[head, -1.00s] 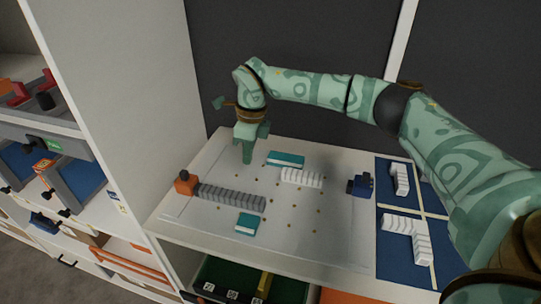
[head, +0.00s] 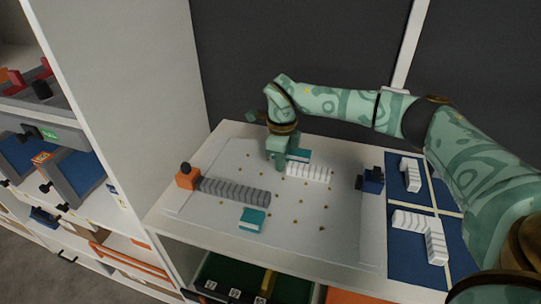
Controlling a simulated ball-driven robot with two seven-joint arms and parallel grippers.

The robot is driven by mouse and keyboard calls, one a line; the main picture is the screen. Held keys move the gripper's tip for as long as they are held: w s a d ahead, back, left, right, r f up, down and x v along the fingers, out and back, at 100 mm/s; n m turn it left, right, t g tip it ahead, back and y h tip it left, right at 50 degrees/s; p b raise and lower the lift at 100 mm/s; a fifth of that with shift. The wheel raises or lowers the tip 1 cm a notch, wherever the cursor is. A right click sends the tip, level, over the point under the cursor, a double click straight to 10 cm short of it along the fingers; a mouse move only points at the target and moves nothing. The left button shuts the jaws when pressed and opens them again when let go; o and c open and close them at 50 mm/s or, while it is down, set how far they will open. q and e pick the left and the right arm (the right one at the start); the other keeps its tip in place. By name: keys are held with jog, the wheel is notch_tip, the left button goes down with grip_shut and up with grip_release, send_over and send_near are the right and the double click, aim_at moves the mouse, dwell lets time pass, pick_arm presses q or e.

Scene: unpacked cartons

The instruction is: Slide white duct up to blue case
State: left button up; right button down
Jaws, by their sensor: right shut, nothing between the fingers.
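The white duct (head: 309,172), a short ribbed strip, lies on the white board right of the middle. The blue case (head: 372,180), a small dark blue block, stands at the board's right side. A gap of bare board separates the two. My right gripper (head: 277,166) is shut and empty, pointing down just left of the duct's left end. I cannot tell whether it touches the duct. My left gripper is not in view.
A teal block (head: 299,155) lies behind the duct, partly hidden by my gripper. A grey ribbed duct (head: 236,191) meets an orange case (head: 187,178) at left. Another teal block (head: 252,219) lies in front. White ducts lie on the blue mat (head: 390,252) at right.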

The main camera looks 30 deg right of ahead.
aim_at(307, 168)
jog(key=shift+s+d, duration=0.15)
jog(key=shift+s, duration=0.05)
